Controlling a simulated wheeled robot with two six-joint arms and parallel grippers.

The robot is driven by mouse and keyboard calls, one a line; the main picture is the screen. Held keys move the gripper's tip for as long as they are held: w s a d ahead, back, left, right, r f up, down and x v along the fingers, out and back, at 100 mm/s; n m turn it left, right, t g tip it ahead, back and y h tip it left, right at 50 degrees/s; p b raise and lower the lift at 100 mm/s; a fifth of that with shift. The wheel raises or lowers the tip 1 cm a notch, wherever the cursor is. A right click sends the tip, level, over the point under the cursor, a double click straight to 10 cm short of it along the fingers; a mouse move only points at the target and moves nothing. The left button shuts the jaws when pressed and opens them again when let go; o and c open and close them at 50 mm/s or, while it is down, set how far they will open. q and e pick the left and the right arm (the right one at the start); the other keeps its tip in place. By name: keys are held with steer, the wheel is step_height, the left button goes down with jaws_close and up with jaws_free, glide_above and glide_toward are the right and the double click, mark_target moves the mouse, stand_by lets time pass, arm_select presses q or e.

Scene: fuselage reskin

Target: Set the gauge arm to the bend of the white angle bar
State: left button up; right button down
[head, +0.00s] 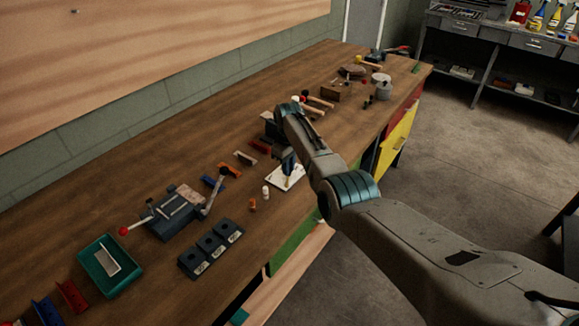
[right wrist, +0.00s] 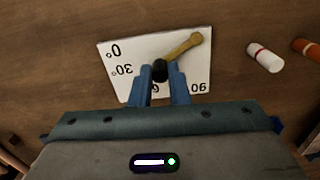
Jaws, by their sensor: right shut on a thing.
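The gauge is a white plate (head: 287,178) on the bench; in the right wrist view the plate (right wrist: 115,60) carries marks 0, 30, 60 and 90. Its brass-coloured gauge arm (right wrist: 182,46) runs from the plate's upper right corner down-left to a black knob (right wrist: 160,69). The arm points between 30 and 60; the fingers partly cover the 60. My right gripper (right wrist: 162,82) is shut on the knob; in the head view it (head: 288,174) is over the plate. A whitish angle bar (head: 107,258) lies in a green tray. My left gripper is out of view.
The green tray (head: 130,282) stands at the left. A vise-like tool (head: 170,213) and dark blocks (head: 211,248) are between tray and gauge. Coloured angle pieces lie behind.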

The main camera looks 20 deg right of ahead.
steer(key=shift+r, duration=0.1)
steer(key=c, duration=1.4)
jaws_free()
steer(key=shift+o, duration=0.2)
step_height(320, 180, up, 11)
steer(key=b, duration=0.2)
